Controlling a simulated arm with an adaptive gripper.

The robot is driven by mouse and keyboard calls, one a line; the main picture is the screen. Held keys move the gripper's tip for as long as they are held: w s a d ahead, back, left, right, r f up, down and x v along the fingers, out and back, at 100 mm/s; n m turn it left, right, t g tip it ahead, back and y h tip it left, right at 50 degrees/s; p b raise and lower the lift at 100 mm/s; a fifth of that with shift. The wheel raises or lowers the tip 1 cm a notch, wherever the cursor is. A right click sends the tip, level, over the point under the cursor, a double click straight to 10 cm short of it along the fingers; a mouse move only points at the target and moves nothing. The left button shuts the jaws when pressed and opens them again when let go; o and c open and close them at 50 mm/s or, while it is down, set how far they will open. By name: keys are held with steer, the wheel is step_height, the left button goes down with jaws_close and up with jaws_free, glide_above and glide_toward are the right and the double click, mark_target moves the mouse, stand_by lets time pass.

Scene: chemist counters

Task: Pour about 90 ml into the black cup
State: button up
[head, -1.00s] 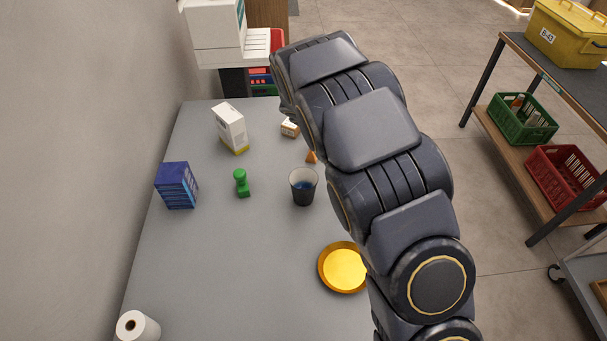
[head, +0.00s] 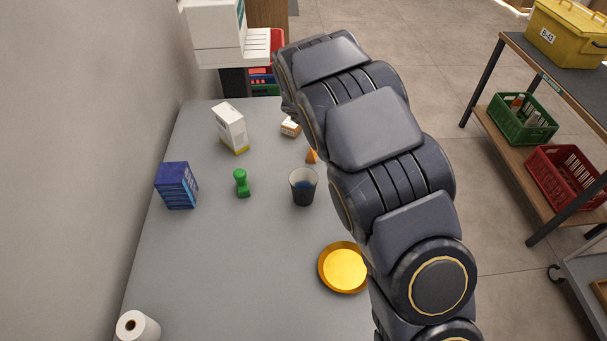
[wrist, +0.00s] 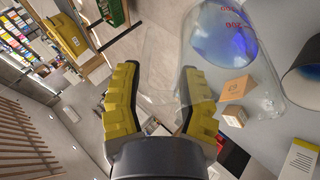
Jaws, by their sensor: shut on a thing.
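The black cup (head: 303,188) stands upright on the grey counter, left of my arm in the head view, with blue showing inside it. A dark cup also shows at the right edge of the wrist view (wrist: 302,84). My gripper (wrist: 160,98) has yellow-padded fingers, shut on a clear flask (wrist: 218,38) with red markings. Blue liquid shows in the flask's wide part, up and right of the fingers. The flask looks tilted, and I see no stream leaving it. In the head view my arm hides the gripper and flask.
On the counter (head: 220,270) are a blue box (head: 177,185), a green figure (head: 241,183), a white-and-yellow box (head: 230,128), a small carton (head: 290,127), an orange piece (head: 311,156), a yellow dish (head: 343,269) and a paper roll (head: 137,327).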

steer(key=shift+d+y, duration=0.4)
steer(key=shift+d, duration=0.25)
steer(key=d+y, duration=0.1)
steer(key=d+f+y, duration=0.1)
steer(key=d, duration=0.1)
steer(key=shift+s+d+f+m+y, duration=0.1)
steer(key=shift+f+m+y, duration=0.15)
steer(key=shift+m+y, duration=0.15)
steer(key=d+f+y, duration=0.2)
steer(key=y, duration=0.1)
steer(key=shift+d+f+m+p, duration=0.15)
steer(key=shift+d+m+p, duration=0.15)
steer(key=shift+d+p, duration=0.1)
steer(key=shift+s+d+f+y, duration=0.1)
steer(key=shift+f+y, duration=0.1)
steer(key=shift+y, duration=0.1)
steer(key=shift+r, duration=0.1)
